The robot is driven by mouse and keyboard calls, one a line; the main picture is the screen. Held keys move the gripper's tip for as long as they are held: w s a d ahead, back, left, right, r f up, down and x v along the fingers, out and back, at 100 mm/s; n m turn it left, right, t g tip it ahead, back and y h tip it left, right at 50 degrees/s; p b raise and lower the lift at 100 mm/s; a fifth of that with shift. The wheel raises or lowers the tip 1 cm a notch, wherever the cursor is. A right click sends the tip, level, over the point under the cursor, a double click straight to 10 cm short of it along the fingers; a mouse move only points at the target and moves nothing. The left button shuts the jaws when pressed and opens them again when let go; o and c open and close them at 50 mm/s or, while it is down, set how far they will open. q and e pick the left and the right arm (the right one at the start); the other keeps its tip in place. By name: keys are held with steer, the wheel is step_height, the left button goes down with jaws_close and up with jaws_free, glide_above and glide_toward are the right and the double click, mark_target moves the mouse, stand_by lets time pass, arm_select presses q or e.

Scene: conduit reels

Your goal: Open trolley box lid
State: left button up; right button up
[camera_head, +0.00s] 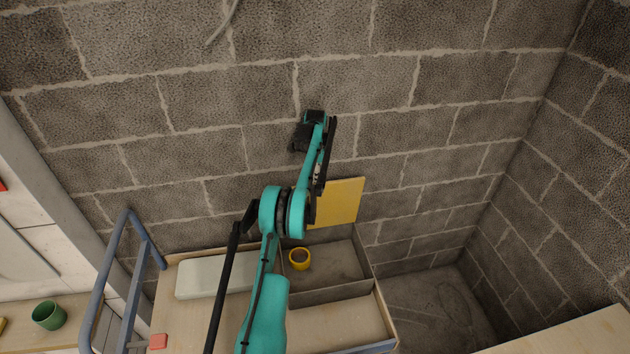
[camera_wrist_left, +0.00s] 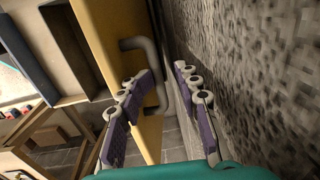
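The trolley box (camera_head: 340,292) is a grey open-topped box on the trolley. Its yellow lid (camera_head: 340,203) stands raised at the back edge, near the block wall. In the left wrist view the lid (camera_wrist_left: 118,28) is a tall yellow panel with a grey bar handle (camera_wrist_left: 140,43). My left gripper (camera_wrist_left: 163,72) is open, its two fingers spread beside the lid. The left finger overlaps the handle in the picture; I cannot tell if they touch. In the head view my left arm covers the lid's left edge, and its fingertips are hard to make out. My right gripper is not in view.
A yellow ring-shaped item (camera_head: 299,259) sits in the box. A pale case (camera_head: 200,277) lies to its left. The trolley's blue handle rail (camera_head: 106,268) rises at the left. A green cup (camera_head: 48,315) stands at far left. The block wall (camera_head: 430,130) is close behind the lid.

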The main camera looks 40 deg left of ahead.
arm_select(q)
step_height(320, 180, up, 7)
steer(key=d, duration=0.1)
steer(key=shift+s, duration=0.4)
steer(key=shift+d+r, duration=0.1)
steer(key=s+d+r+n+t+b, duration=0.25)
steer(key=d+r, duration=0.65)
steer(key=d, duration=0.5)
steer(key=s+d+r+n+b, duration=0.2)
steer(key=s+d+r, duration=0.1)
steer(key=s+d, duration=0.65)
steer(key=s+d+f+n+t+b, duration=0.1)
steer(key=s+d+f+t, duration=0.1)
steer(key=s+d+f, duration=0.4)
steer(key=s+d+f+n+t+b, duration=0.1)
steer(key=s+d+f, duration=0.6)
steer(key=s, duration=0.8)
steer(key=shift+d+n+t+h+b, duration=0.3)
steer(key=shift+d+n+t+b, duration=0.1)
steer(key=shift+d+n+t, duration=0.25)
